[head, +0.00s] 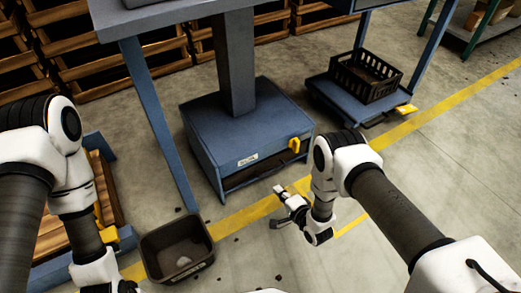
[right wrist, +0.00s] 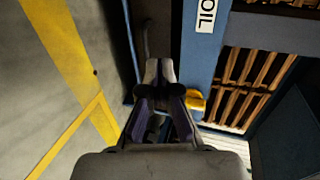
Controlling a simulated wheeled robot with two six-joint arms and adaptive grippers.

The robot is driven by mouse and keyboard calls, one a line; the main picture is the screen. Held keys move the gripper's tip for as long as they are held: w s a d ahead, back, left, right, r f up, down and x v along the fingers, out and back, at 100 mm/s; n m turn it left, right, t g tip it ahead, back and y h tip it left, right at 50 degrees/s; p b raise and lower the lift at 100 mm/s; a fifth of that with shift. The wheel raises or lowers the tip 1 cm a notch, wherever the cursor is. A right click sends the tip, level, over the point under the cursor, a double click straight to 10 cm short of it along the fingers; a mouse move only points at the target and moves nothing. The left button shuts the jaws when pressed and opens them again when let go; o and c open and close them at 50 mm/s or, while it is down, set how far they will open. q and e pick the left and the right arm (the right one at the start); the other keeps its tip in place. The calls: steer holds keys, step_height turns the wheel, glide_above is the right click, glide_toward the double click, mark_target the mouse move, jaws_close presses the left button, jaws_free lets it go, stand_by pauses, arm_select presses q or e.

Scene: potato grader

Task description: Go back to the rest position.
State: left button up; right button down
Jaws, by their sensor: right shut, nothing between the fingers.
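My right gripper (head: 283,207) is out over the floor at the middle of the head view, in front of the blue machine base and close to the yellow floor line. It is shut and empty. In the right wrist view the shut fingers (right wrist: 158,80) point toward the blue base, which looks some way off. My left arm comes in at the left of the head view. Its wrist runs off the bottom edge, so the left gripper is out of the frame.
A blue base (head: 245,135) with a yellow handle (head: 294,145) stands ahead. A dark bin (head: 208,245) with a lump inside stands at lower left. A black crate (head: 338,75) sits on a low blue platform (head: 330,97). The floor at far right is open.

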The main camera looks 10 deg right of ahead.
steer(key=d+r+g+h+p, duration=0.15)
steer(key=d+r, duration=0.25)
steer(key=r, duration=0.4)
steer(key=s+d+n+g+h, duration=0.2)
steer(key=s+n+g, duration=0.4)
steer(key=s, duration=1)
steer(key=s+d+n+g+h, duration=0.25)
steer(key=s+n+g, duration=0.35)
steer(key=s, duration=1)
step_height(320, 180, up, 38)
steer(key=n+y+p, duration=0.1)
steer(key=p, duration=3.7)
steer(key=shift+w+d+f+n, duration=0.15)
steer(key=shift+w+f+n, duration=0.05)
steer(key=shift+w+n, duration=0.1)
